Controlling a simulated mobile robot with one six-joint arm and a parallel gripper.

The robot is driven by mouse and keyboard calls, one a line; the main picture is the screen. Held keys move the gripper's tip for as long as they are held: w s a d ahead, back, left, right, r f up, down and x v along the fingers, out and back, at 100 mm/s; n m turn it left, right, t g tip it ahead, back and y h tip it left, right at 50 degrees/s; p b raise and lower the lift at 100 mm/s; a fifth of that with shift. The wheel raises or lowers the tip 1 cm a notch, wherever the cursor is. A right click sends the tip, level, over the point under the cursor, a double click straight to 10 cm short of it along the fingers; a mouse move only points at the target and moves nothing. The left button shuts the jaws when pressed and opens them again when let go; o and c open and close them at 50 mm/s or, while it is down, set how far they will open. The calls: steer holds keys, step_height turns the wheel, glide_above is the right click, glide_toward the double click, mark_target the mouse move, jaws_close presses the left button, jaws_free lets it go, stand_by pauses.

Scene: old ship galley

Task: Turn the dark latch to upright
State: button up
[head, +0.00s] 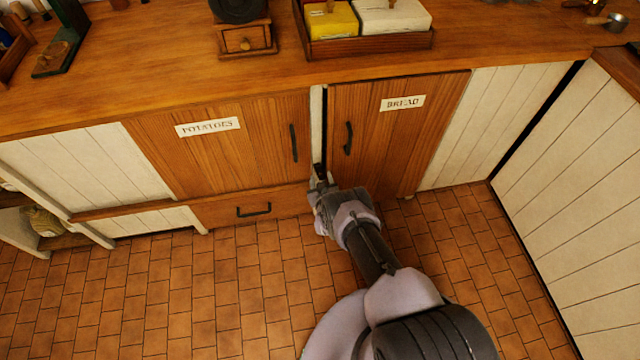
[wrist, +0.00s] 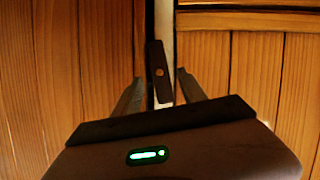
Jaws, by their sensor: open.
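The dark latch (wrist: 160,72) is a short flat bar with a brass-coloured screw near its middle. In the wrist view it lies along the pale post (wrist: 164,25) between two wooden fronts, close to in line with it and leaning slightly. My gripper (wrist: 160,84) is open, with one finger on each side of the latch's near part and a visible gap on both sides. In the head view my gripper (head: 319,176) reaches the low part of the post, and I cannot tell the latch from the dark fingertips there.
The potatoes door (head: 230,150) is left of the post and the bread door (head: 395,130) right, each with a dark handle. A drawer (head: 225,210) is below the potatoes door. The counter (head: 160,55) overhangs them. The tiled floor (head: 180,290) is clear.

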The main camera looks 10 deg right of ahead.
steer(key=shift+b+x, duration=0.4)
steer(key=shift+x, duration=0.55)
jaws_close()
steer(key=shift+d+m+y, duration=0.1)
steer(key=shift+m+y, duration=0.5)
steer(key=shift+m, duration=0.3)
jaws_free()
